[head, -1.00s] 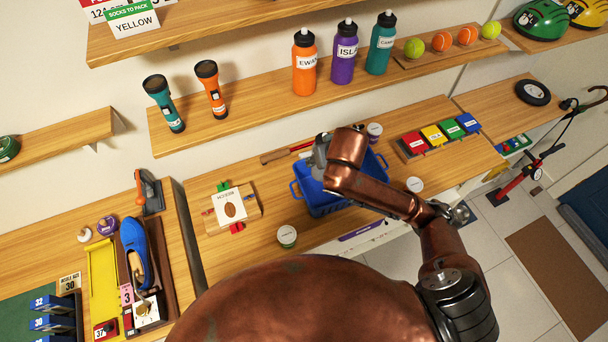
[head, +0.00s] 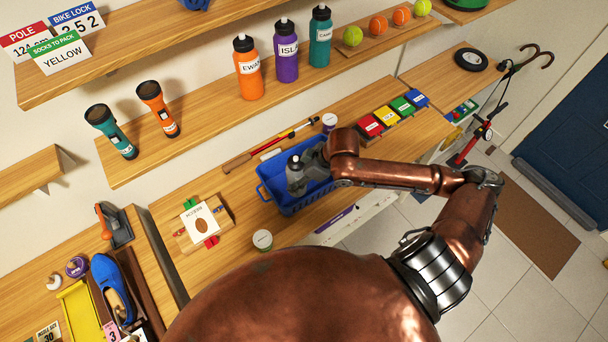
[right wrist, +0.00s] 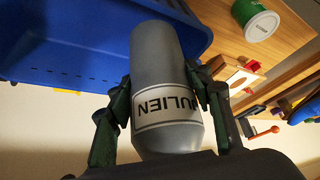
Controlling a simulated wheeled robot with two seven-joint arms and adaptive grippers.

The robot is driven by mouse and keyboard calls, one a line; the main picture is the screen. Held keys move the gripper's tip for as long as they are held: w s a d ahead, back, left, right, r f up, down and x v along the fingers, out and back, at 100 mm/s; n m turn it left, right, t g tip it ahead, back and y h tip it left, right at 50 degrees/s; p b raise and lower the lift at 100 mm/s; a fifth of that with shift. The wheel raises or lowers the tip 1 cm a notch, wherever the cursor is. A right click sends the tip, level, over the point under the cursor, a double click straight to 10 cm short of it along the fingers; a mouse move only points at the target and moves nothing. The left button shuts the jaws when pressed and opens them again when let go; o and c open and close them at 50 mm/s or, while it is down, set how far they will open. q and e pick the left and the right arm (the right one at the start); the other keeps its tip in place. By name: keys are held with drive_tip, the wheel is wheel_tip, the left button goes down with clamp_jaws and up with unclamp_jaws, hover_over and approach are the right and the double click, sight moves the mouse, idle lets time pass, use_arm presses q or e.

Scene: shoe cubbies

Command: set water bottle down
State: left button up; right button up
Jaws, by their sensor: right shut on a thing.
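A grey water bottle (head: 296,178) with a black cap is in my right gripper, above the blue basket (head: 268,190) in the head view. In the right wrist view, the bottle (right wrist: 165,65) carries a white label reading JULIEN. My right gripper (right wrist: 163,95) has its dark green fingers closed on both sides of the bottle. The basket (right wrist: 60,50) is at the upper left there. I cannot tell whether the bottle touches the basket. In the head view, the right gripper is largely hidden by my copper arm. My left gripper is not in view.
Orange (head: 250,75), purple (head: 287,60) and teal (head: 320,40) bottles stand on the shelf behind.

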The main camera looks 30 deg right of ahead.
drive_tip(key=w+d+f, duration=0.2)
drive_tip(key=f, duration=0.1)
drive_tip(key=w+d+f, duration=0.2)
drive_tip(key=f, duration=0.2)
drive_tip(key=w+d+f, duration=0.2)
drive_tip(key=f, duration=0.1)
drive_tip(key=shift+d+f, duration=0.15)
drive_tip(key=o, duration=1.7)
drive_tip(key=shift+f, duration=0.1)
drive_tip(key=v, duration=1.2)
drive_tip(key=shift+p, duration=0.4)
